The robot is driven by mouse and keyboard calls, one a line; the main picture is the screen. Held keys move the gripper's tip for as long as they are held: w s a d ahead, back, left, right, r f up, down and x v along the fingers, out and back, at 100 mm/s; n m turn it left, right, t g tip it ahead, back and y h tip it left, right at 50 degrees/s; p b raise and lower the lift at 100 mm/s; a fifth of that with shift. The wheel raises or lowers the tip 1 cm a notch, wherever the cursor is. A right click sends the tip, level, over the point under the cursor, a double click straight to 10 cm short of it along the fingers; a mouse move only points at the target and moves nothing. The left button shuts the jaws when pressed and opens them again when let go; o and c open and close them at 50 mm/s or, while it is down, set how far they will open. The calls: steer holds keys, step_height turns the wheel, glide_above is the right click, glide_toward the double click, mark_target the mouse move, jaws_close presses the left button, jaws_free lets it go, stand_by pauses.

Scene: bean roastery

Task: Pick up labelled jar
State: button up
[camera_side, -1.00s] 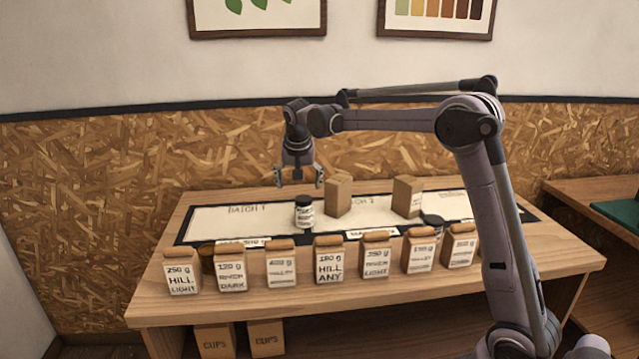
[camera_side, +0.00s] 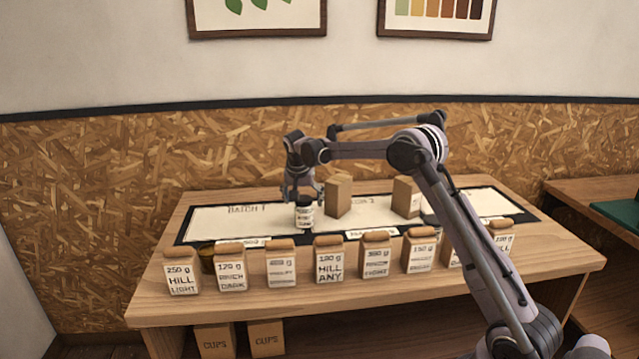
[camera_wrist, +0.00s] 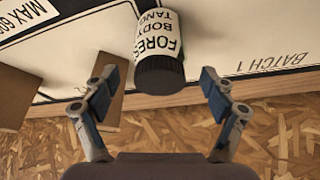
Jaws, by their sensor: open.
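The labelled jar (camera_side: 304,214) stands on the table mat, with a white label and a black lid. In the wrist view the jar (camera_wrist: 159,50) shows its label reading "FORES", "BODY" and "TANG", and its dark lid points toward my gripper. My gripper (camera_side: 305,202) is low at the jar, pointing down. In the wrist view its two fingers (camera_wrist: 158,85) are spread wide, one on each side of the lid, with gaps showing. It is open and holds nothing.
A brown box (camera_side: 338,197) stands just right of the jar, close to one finger, and another box (camera_side: 406,196) stands farther right. A row of labelled bags, including one marked "HILL ANY" (camera_side: 329,261), lines the table's front. The mat's left part (camera_side: 235,219) is clear.

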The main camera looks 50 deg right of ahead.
mark_target(305, 208)
steer(key=shift+x, duration=2.25)
steer(key=c, duration=1.4)
